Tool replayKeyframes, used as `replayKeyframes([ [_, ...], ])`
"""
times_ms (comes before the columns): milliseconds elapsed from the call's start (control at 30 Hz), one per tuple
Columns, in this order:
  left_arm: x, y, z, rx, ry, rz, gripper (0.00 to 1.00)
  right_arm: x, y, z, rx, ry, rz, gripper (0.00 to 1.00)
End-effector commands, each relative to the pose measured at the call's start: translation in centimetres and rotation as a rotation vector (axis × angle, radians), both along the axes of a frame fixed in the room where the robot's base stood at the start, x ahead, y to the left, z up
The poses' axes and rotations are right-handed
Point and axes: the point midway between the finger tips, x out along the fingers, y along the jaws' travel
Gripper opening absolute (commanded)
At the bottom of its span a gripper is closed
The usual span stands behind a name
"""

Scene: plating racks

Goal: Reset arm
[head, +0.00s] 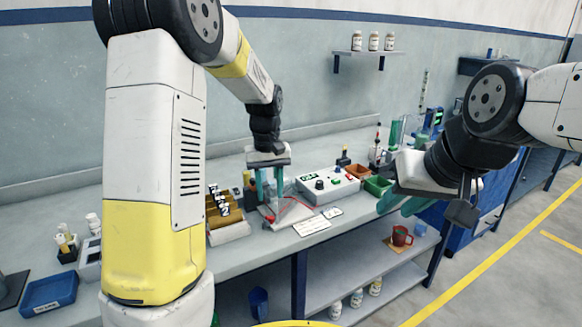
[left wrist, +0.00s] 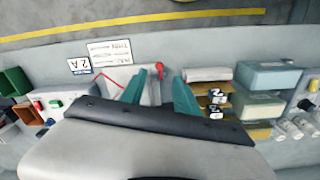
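My left gripper (head: 270,184) points down over the bench, its two teal fingers apart with nothing seen between them. My right gripper (head: 401,204) is at the right, in front of the bench edge. Its teal fingers look apart and empty, partly hidden by its own body.
A control box (head: 327,188) with buttons stands right of the left gripper, near a green bin (head: 378,186). A rack of labelled dark items (head: 220,203) stands to the left. A blue tray (head: 48,294) is at far left.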

Motion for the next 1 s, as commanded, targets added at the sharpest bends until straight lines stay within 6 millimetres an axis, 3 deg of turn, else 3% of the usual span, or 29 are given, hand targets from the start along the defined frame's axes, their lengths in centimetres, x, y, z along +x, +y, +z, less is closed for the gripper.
replayKeyframes([
  [167,-3.8,1.0,5.0,-0.067,-0.100,-0.049,0.37,0.0,0.0,0.0,0.000,0.000,0.000,0.31],
  [300,-8.2,1.6,8.6,-0.110,-0.201,-0.111,0.37,0.0,0.0,0.0,0.000,0.000,0.000,0.31],
  [500,-14.8,2.3,11.9,-0.132,-0.352,-0.202,0.37,0.0,0.0,0.0,0.000,0.000,0.000,0.31],
  [733,-20.8,2.5,12.8,-0.109,-0.499,-0.289,0.37,0.0,0.0,0.0,0.000,0.000,0.000,0.31],
  [1000,-23.1,2.4,12.5,-0.085,-0.556,-0.327,0.37,0.0,0.0,0.0,0.000,0.000,0.000,0.31],
])
